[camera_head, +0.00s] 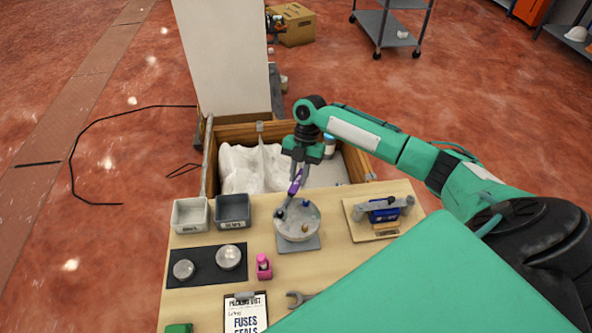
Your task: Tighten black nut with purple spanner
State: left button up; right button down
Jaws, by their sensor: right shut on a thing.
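My right gripper (298,168) comes in from the right and is shut on the purple spanner (294,186). The spanner points down from the fingers to the round grey dispenser part (298,229), which sits on a grey square plate (285,244). A dark nut (280,213) shows on the left of the part's top, close to the spanner's lower end. I cannot tell whether the spanner touches it. Other small studs or nuts, dark and brass, sit around the top. My left gripper is not in view.
Two small bins (190,216) stand at the back left. A black mat (206,251) holds two round metal pieces. A wooden tray (362,235) is at right; an open crate (236,131) is behind.

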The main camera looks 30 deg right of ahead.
jog(key=shift+s+d+m+p, duration=0.2)
jog(key=shift+s+m+p, duration=0.1)
dwell(0.4)
jog(key=s+m+p, duration=0.1)
jog(key=s+d+m+t+p, duration=0.1)
jog(key=p, duration=0.1)
jog(key=shift+s+y, duration=0.15)
jog(key=shift+y, duration=0.15)
dwell(0.5)
